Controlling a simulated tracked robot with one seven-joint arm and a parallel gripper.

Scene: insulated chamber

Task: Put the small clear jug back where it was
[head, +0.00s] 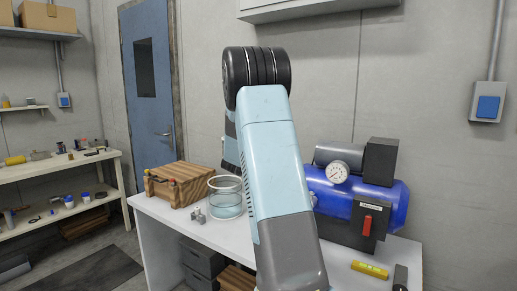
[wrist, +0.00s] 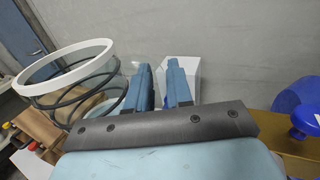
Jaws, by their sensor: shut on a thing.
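My gripper (wrist: 163,84) shows in the wrist view as two blue fingers, a small gap apart. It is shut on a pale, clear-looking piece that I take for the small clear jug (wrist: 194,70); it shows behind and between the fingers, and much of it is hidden. In the head view my own arm hides the gripper and the jug. A large clear round vessel with a white rim (wrist: 64,57) and dark rings stands left of the fingers. The clear vessel (head: 226,196) on the bench in the head view looks like the same one.
A wooden crate (head: 178,184) stands at the bench's left, with small metal parts (head: 198,216) in front. A blue compressor (head: 385,205) with a gauge stands at the right. A yellow bar (head: 369,270) lies near the front right. The white bench (head: 160,212) has bare room at its front left.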

